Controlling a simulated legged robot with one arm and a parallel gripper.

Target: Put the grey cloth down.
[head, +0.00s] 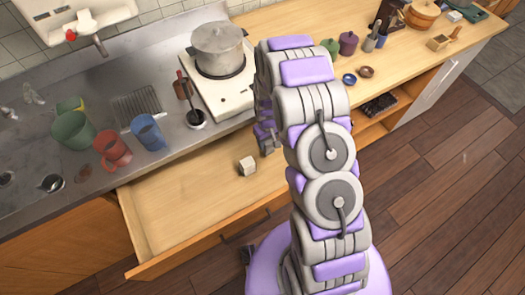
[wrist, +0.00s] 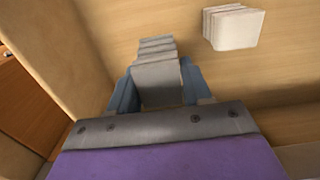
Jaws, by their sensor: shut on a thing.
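The grey cloth (wrist: 158,72) is a small folded bundle in the wrist view. My gripper (wrist: 157,86) is shut on it, with a blue-grey finger on each side. It holds the cloth over the pale wooden floor of an open drawer (wrist: 285,75); I cannot tell whether the cloth touches the floor. In the head view the drawer (head: 185,210) is pulled out below the counter. My gripper (head: 266,139) is partly hidden there by my arm, and the cloth is not visible.
A pale folded stack (wrist: 233,28) lies in the drawer, also in the head view (head: 247,166). The drawer's left side is clear. On the counter stand a green cup (head: 73,132), a red mug (head: 112,150), a blue mug (head: 148,133) and a pot (head: 218,48) on a stove.

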